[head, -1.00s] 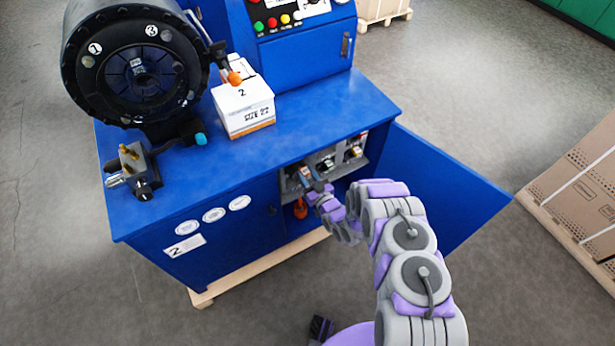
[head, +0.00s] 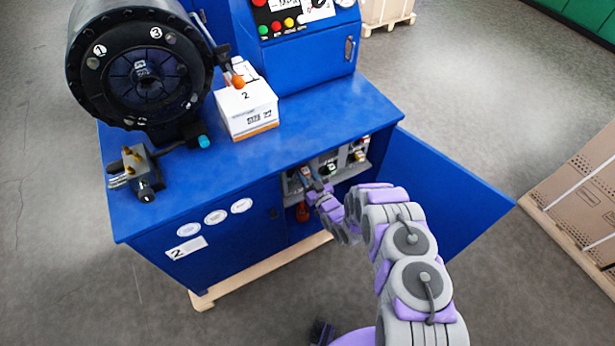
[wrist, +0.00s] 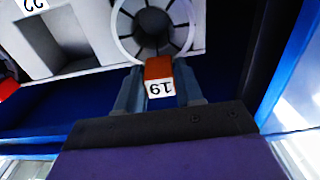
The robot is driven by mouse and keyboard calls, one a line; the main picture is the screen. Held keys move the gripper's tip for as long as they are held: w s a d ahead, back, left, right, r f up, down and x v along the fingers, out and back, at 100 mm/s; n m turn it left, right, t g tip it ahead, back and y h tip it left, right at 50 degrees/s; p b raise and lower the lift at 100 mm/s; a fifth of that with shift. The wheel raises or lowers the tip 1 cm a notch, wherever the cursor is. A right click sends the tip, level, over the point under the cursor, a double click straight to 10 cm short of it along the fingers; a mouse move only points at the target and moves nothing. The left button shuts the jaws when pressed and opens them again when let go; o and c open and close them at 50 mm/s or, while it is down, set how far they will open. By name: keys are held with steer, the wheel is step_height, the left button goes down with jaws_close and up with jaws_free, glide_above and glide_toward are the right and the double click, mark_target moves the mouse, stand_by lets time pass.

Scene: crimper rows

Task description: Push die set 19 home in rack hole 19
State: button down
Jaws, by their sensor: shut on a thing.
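In the wrist view, die set 19 (wrist: 155,22) is a ring of dark segments inside a pale round rim. A red-brown block with a white "19" label (wrist: 160,88), upside down here, sits at its near edge. My gripper (wrist: 159,80) is shut on this block, one grey-blue finger on each side. The die set is at a hole of the pale rack (wrist: 95,35); how deep it sits cannot be told. In the head view, my gripper (head: 314,187) reaches into the open cabinet at the rack (head: 346,172), and my arm partly hides the hole.
A neighbouring hole (wrist: 62,35) lies left in the wrist view, near a "22" label. The open blue door (head: 445,185) stands right of my arm. An orange-red item (head: 302,211) is below the rack. The blue worktop (head: 320,115) is above.

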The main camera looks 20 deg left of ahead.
mark_target(302, 168)
steer(key=shift+b+x, duration=0.4)
steer(key=shift+x, duration=1.6)
steer(key=c, duration=0.6)
jaws_free()
steer(key=shift+c, duration=0.2)
steer(key=shift+s+d, duration=0.1)
steer(key=shift+d, duration=0.05)
steer(key=p+v, duration=0.2)
steer(key=v, duration=1.5)
steer(key=shift+s, duration=0.1)
